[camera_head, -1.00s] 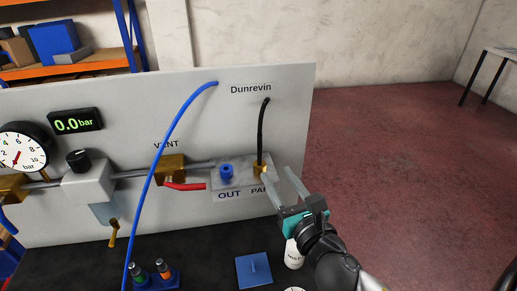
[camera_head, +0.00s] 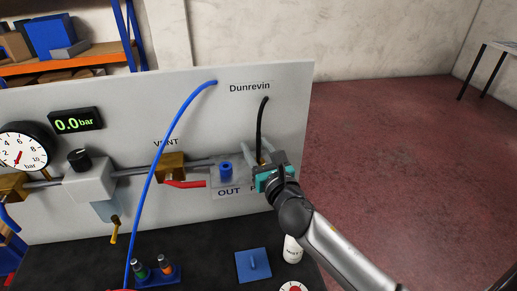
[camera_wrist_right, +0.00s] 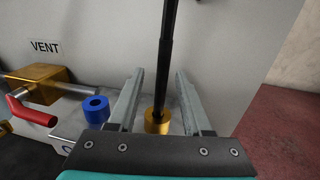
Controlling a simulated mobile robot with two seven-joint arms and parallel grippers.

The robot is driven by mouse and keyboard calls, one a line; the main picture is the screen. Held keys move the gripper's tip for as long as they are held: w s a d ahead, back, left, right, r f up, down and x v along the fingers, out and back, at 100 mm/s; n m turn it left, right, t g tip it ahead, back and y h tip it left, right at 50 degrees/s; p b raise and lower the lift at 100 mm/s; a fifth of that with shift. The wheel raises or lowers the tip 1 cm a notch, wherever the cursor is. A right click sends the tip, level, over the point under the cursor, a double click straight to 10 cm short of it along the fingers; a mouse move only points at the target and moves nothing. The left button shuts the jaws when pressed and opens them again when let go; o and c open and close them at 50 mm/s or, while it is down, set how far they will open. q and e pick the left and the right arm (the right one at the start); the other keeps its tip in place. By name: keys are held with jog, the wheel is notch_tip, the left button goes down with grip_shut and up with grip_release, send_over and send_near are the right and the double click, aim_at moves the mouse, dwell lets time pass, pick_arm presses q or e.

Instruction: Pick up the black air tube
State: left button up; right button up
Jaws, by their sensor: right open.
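The black air tube (camera_head: 261,127) runs from the upper panel down toward a brass fitting at the right end of the clear block. In the right wrist view the tube (camera_wrist_right: 167,48) enters the brass fitting (camera_wrist_right: 158,122). My right gripper (camera_wrist_right: 158,78) is open, with one finger on each side of the tube and fitting; I cannot tell whether either touches. In the head view my right gripper (camera_head: 263,160) covers the fitting and part of the PARK label. My left gripper is not in view.
A blue port (camera_head: 226,171) and red vent lever (camera_head: 184,184) lie left of the gripper. A blue tube (camera_head: 168,130) crosses the panel (camera_head: 290,95).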

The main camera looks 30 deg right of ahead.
jog(key=shift+w+d, duration=0.15)
jog(key=shift+w, duration=0.85)
jog(key=shift+c, duration=0.4)
grip_shut()
